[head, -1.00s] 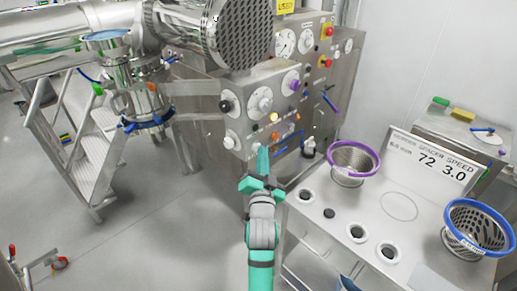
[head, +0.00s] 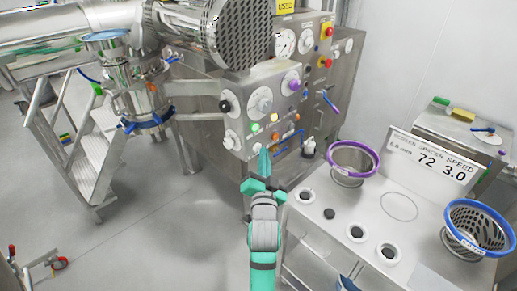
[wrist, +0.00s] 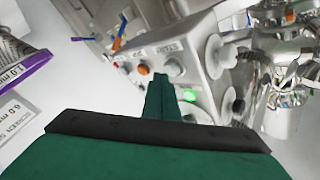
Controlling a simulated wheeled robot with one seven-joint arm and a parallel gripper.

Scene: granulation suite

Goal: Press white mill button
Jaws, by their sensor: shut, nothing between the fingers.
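The grey steel control panel (head: 243,112) stands ahead, with knobs, lamps and buttons on its front. My gripper (head: 264,154) is shut and empty, with its teal fingertips at the lower part of the panel front. In the wrist view the fingertips (wrist: 163,76) point at a small whitish button (wrist: 174,66), at or very near it; I cannot tell if they touch. The fingers partly hide this button. A green lamp (wrist: 189,95) is lit beside it and also shows in the head view (head: 255,127). An orange button (wrist: 143,69) is on the other side.
A bench (head: 350,225) stands at the right, holding a purple-rimmed screen basket (head: 354,162), a blue-rimmed one (head: 478,228) and a sign (head: 432,160). A large steel machine (head: 150,90) and steps (head: 88,160) stand at the left.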

